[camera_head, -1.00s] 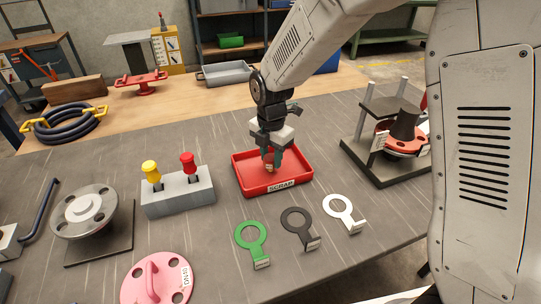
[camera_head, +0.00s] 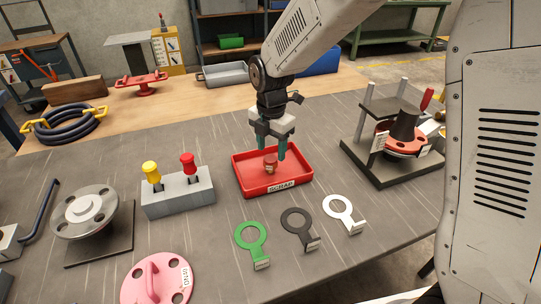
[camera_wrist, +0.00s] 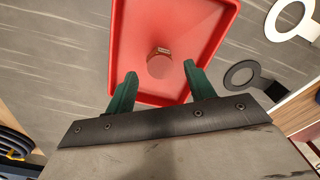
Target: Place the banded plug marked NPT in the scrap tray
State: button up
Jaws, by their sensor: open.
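The red scrap tray (camera_head: 246,190) lies on the grey bench, with a "SCRAP" label on its front. A small red plug with a pale band (camera_head: 270,164) stands inside it, near the middle. Its marking is too small to read. The plug also shows on the tray floor in the wrist view (camera_wrist: 159,64). My gripper (camera_head: 269,150) is above the tray, just over and behind the plug. Its green fingers are apart and empty, and in the wrist view (camera_wrist: 158,85) there is clear space between them and the plug.
Green (camera_head: 252,246), black (camera_head: 300,230) and white (camera_head: 345,214) ring tags lie in front. A stand with a red flange (camera_head: 402,140) is at right.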

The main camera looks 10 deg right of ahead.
aim_at(271, 158)
notch_tip(271, 158, up, 8)
jog(key=s+d+r+m, duration=0.5)
jog(key=s+d, duration=0.1)
jog(key=s+d+r+m, duration=0.1)
jog(key=s+d+m, duration=0.4)
jog(key=s+m, duration=0.5)
jog(key=s+d+r+m+t, duration=0.1)
jog(key=s+d+m, duration=0.5)
jog(key=s+m, duration=0.5)
jog(key=s, duration=0.2)
jog(key=shift+s+d, duration=0.2)
jog(key=shift+s, duration=0.15)
jog(key=shift+r, duration=0.1)
